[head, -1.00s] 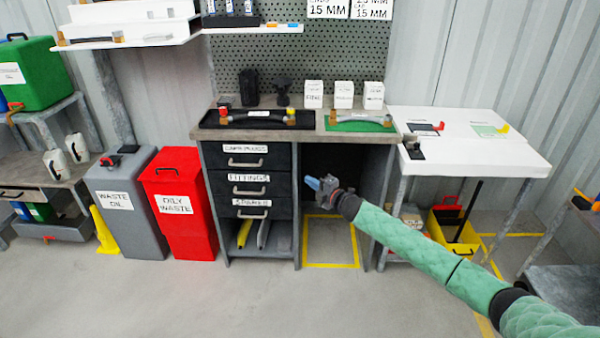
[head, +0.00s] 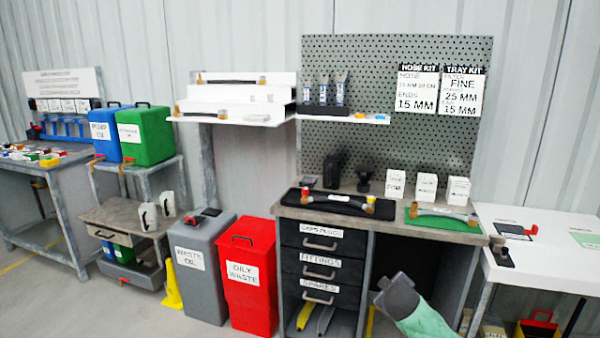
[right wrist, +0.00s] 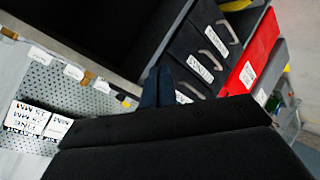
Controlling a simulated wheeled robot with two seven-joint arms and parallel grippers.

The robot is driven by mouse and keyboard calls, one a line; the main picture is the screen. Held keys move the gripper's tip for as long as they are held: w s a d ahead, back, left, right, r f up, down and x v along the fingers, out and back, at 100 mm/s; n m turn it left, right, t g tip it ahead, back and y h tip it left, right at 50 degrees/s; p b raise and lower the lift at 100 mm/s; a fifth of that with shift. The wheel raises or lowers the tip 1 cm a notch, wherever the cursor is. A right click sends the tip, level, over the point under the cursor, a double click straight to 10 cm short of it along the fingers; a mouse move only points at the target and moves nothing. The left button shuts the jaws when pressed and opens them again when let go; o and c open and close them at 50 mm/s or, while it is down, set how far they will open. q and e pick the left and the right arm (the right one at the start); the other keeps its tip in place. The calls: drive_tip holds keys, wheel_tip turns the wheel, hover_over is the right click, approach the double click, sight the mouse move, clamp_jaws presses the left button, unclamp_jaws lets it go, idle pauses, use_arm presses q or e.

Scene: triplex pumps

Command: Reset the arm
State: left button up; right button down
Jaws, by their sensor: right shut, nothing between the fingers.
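My right arm (head: 425,318) reaches in from the bottom of the head view, with its green sleeve and dark end in front of the open bay of the workbench. The fingers of my right gripper are hidden behind the arm there. In the right wrist view, the blue fingers of my right gripper (right wrist: 158,88) are together and empty, with the workbench drawers beyond them. My left gripper is in neither view.
The workbench (head: 385,222) carries a black tray (head: 334,205), a green mat (head: 436,222) and several white boxes. A red oily waste bin (head: 250,280) and a grey waste oil bin (head: 200,275) stand to its left. A white table (head: 540,260) is at right.

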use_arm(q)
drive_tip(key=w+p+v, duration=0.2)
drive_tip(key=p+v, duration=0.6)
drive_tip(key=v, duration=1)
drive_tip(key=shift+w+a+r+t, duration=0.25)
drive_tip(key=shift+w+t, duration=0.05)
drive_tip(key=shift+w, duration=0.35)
use_arm(e)
drive_tip(key=s+a+f+m+g+y, duration=0.1)
drive_tip(key=s+a+f+m+g, duration=0.1)
drive_tip(key=s, duration=1.4)
drive_tip(key=s+a+f+m+g+y, duration=0.1)
drive_tip(key=s+a+f+g, duration=0.3)
drive_tip(key=s, duration=1.3)
drive_tip(key=s+a+f+m+g+y, duration=0.1)
drive_tip(key=s+a+f, duration=0.4)
drive_tip(key=s, duration=1.2)
drive_tip(key=shift+a+m+g+y, duration=0.4)
drive_tip(key=shift+a+m+g, duration=0.25)
drive_tip(key=shift+m+g, duration=0.4)
drive_tip(key=shift+s+f, duration=0.1)
